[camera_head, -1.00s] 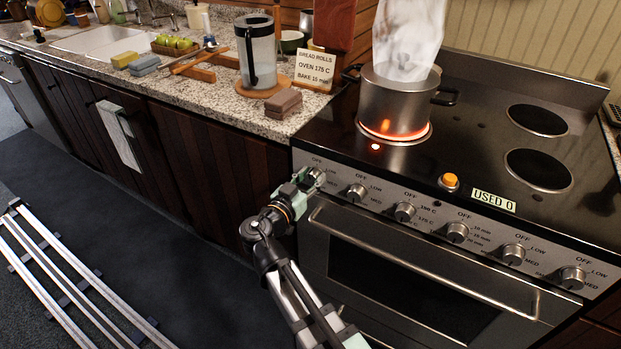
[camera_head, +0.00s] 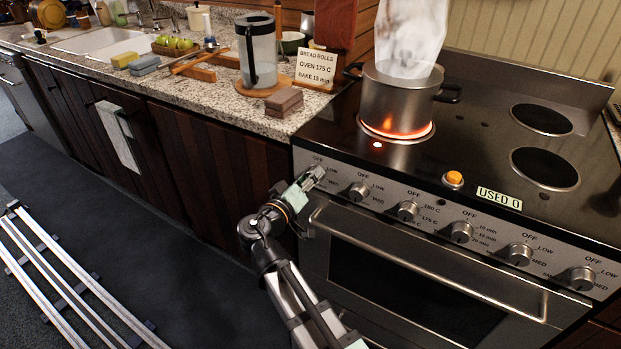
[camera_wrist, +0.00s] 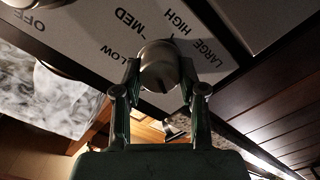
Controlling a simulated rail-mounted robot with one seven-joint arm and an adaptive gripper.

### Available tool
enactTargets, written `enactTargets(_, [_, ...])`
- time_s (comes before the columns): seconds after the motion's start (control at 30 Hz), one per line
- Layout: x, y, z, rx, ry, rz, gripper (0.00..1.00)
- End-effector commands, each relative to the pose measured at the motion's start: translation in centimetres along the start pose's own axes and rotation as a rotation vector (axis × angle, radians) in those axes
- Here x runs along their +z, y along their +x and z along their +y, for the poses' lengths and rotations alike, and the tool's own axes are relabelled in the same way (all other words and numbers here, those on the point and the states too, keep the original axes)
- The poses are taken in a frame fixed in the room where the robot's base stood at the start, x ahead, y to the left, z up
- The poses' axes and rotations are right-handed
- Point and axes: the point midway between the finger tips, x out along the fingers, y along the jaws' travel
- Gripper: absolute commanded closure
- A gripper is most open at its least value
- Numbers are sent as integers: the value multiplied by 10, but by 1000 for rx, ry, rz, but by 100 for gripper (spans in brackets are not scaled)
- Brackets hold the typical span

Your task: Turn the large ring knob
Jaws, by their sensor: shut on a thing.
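The large ring knob (camera_wrist: 158,62) is a round metal knob at the left end of the stove's front panel. In the wrist view it sits between both fingers of my gripper (camera_wrist: 160,84), which is shut on it. The panel beside it reads LOW, MED, HIGH and LARGE. In the head view my gripper (camera_head: 312,176) reaches up to the panel's left end and hides most of this knob. I cannot clearly tell where its pointer is set. The left front ring (camera_head: 397,133) glows orange under a steaming pot (camera_head: 397,100).
Several other knobs, such as the second knob (camera_head: 358,190), line the panel to the right. The oven handle (camera_head: 430,262) runs below. An orange button (camera_head: 453,178) and a USED 0 label (camera_head: 499,199) are on the stove. A bread rolls card (camera_head: 315,66) stands on the counter.

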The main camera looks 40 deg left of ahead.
Motion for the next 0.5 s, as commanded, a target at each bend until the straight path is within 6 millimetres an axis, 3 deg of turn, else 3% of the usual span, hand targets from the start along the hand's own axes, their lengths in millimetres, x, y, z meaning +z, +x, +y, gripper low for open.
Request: enactTargets(0.5, [-2,1,-1,1,-493,0,94])
